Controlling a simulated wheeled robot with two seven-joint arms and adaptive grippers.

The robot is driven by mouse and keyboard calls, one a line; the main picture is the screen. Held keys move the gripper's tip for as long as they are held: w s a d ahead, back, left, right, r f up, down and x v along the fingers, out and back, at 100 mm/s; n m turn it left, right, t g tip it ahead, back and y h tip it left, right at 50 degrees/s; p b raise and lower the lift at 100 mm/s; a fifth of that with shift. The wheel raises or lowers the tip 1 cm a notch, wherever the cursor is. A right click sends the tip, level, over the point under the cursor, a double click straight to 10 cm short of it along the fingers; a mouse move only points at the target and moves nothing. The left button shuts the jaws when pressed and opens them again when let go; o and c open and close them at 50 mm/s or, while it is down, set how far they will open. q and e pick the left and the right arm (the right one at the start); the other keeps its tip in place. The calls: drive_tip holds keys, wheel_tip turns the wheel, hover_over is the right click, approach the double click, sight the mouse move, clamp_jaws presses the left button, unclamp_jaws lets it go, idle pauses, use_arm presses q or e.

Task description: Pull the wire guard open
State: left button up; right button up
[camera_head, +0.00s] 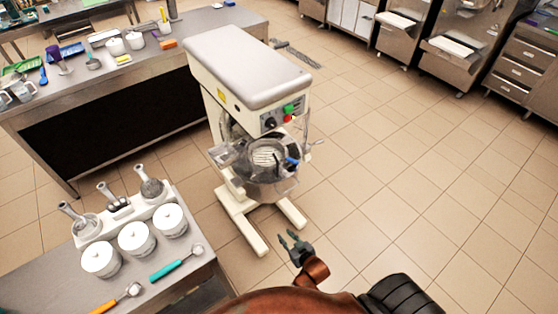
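The wire guard (267,154) shows as a pale, barred piece above the steel bowl (275,185) of the cream-coloured mixer (247,75). It is small in view, and I cannot tell whether it stands open or shut. The mixer's head carries a green and a red button on its front. My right gripper (290,238) is in front of the mixer, below and to the right of the bowl, apart from it. Its two fingers are spread with nothing between them. My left gripper is not in view.
A near steel counter (195,278) at lower left holds white lidded tubs (136,237), scoops and a white rack. A long table (145,75) with utensils stands behind the mixer to the left. Steel cabinets (470,45) line the upper right. The tiled floor right of the mixer is clear.

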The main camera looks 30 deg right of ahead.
drive_tip(key=w+d+r+t+p, duration=0.1)
drive_tip(key=w+r+t, duration=0.15)
drive_tip(key=r, duration=0.65)
drive_tip(key=w+d+r+t+p, duration=0.1)
drive_tip(key=w+r, duration=0.2)
drive_tip(key=r, duration=0.7)
wheel_tip(320, 180, up, 14)
drive_tip(key=m+t+h, duration=0.1)
drive_tip(key=t+h, duration=0.1)
hover_over(277, 175)
drive_tip(key=shift+w+d+p, duration=0.25)
drive_tip(key=shift+p, duration=0.2)
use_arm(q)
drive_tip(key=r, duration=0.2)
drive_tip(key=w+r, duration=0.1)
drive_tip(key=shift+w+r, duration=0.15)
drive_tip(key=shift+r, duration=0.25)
use_arm(e)
clamp_jaws()
